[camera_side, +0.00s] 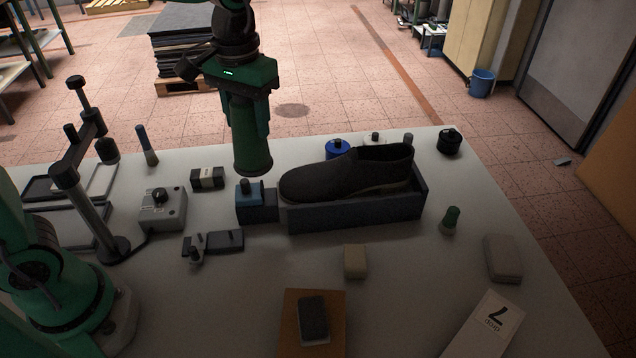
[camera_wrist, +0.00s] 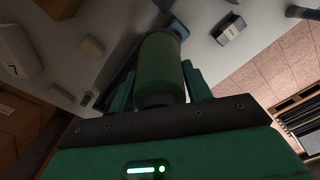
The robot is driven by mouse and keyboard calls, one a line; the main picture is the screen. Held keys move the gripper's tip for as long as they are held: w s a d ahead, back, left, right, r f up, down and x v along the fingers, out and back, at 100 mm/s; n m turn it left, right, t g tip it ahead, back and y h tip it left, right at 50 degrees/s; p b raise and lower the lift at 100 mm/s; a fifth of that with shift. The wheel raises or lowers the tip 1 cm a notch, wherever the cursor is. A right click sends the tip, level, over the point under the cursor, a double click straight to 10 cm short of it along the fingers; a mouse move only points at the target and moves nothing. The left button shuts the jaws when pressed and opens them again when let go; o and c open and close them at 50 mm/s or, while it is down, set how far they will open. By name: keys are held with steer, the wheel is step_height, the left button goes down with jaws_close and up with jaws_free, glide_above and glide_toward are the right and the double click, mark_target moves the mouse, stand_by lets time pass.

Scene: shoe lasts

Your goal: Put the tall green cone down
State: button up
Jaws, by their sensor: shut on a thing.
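My gripper (camera_side: 250,132) is shut on the tall green cone (camera_side: 253,158), which hangs upright between the fingers. In the side view its lower end is just above and behind a small blue block with a knob (camera_side: 250,204); whether they touch cannot be told. In the wrist view the cone (camera_wrist: 160,65) shows between the two green fingers of my gripper (camera_wrist: 160,88). The fingers hide part of its upper end. A much shorter green piece (camera_side: 450,220) stands at the right of the table.
A dark shoe (camera_side: 345,176) rests in a dark blue tray (camera_side: 355,217) right of the cone. A grey box with a black knob (camera_side: 162,213) and a dark stand (camera_side: 92,200) are at left. A beige block (camera_side: 355,261) lies in front. Bare tabletop shows around it.

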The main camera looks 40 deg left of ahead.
steer(key=s+d+n, duration=0.3)
steer(key=s+d, duration=0.8)
steer(key=w+a+f, duration=0.3)
steer(key=w+f, duration=0.1)
steer(key=f, duration=0.2)
steer(key=w+a+f, duration=0.4)
steer(key=w+f, duration=0.1)
steer(key=f, duration=0.2)
steer(key=shift+a, duration=0.25)
steer(key=shift+f, duration=1.95)
steer(key=shift+f, duration=0.1)
steer(key=o, duration=1.1)
steer(key=shift+o, duration=0.2)
